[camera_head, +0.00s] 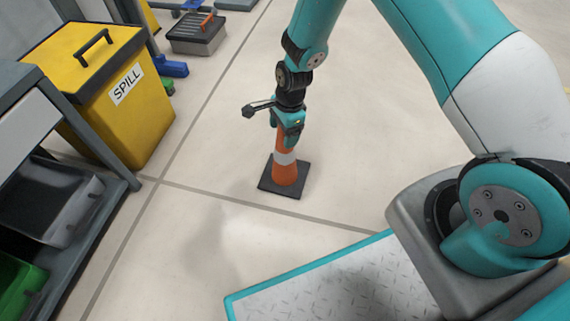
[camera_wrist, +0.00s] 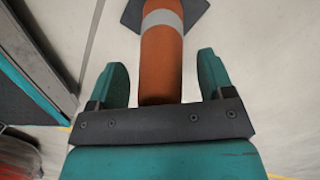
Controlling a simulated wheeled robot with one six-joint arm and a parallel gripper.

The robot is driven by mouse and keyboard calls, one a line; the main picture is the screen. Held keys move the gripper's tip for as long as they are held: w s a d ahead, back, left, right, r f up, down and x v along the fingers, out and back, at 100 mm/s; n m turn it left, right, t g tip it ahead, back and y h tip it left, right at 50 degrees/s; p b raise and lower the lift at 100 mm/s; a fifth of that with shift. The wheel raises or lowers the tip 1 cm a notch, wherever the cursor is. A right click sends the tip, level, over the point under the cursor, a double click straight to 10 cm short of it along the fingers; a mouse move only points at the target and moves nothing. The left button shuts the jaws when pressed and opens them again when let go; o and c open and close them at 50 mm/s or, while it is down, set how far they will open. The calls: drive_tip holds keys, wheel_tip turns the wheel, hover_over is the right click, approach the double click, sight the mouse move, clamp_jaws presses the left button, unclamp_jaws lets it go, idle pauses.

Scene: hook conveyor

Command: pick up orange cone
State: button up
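The orange cone (camera_head: 286,171) stands upright on the floor, with a white band and a dark square base. My gripper (camera_head: 288,129) is over the cone's upper end, pointing down, and hides its tip. In the wrist view, the orange cone (camera_wrist: 161,62) lies between the two teal fingers of my gripper (camera_wrist: 162,62). A gap shows between the cone and each finger, so the gripper is open around it.
A yellow spill bin (camera_head: 150,115) and a dark shelf cart (camera_head: 105,150) stand at the left. A grey toolbox (camera_head: 197,36) with an orange handle lies at the back left. Open floor surrounds the cone.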

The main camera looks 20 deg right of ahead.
clamp_jaws()
